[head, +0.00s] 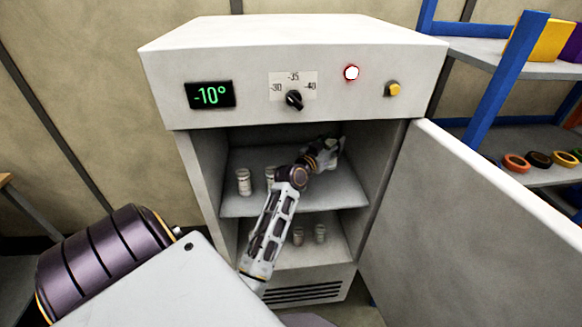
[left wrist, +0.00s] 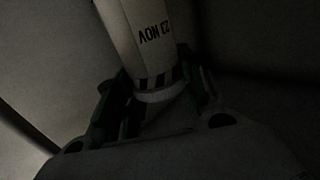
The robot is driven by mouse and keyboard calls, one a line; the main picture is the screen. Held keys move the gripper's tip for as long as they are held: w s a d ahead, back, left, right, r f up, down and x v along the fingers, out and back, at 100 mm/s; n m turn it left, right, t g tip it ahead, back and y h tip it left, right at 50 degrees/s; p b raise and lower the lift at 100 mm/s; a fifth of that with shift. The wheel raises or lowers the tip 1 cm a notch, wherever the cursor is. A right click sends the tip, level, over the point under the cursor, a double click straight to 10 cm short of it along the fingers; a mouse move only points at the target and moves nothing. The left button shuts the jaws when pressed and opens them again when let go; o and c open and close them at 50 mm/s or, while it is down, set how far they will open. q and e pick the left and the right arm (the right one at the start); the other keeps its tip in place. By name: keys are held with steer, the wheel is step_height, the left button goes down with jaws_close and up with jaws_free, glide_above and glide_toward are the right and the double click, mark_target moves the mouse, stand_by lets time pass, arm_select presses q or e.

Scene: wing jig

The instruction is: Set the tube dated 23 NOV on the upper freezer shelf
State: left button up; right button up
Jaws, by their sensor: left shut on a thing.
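The tube dated 23 NOV (left wrist: 148,28) is white with dark print, which reads upside down in the left wrist view. My left gripper (head: 333,148) is shut on it, deep inside the freezer's upper compartment at the back right, above the upper shelf (head: 320,190). In the head view the tube is too small and hidden to make out. I cannot tell whether it touches the shelf. The freezer (head: 290,55) stands open. My right gripper is not in view.
Two pale tubes stand on the upper shelf's left, one (head: 243,182) clear and one (head: 270,177) partly behind my arm. Small tubes (head: 320,233) stand on the lower shelf. The open door (head: 470,220) fills the right. The display reads -10°; a red light glows.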

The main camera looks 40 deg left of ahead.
arm_select(q)
steer(key=shift+w+f, duration=0.1)
steer(key=shift+f, duration=3.1)
steer(key=shift+f+b, duration=0.5)
steer(key=shift+f, duration=1.35)
steer(key=shift+f, duration=0.1)
steer(key=o, duration=0.8)
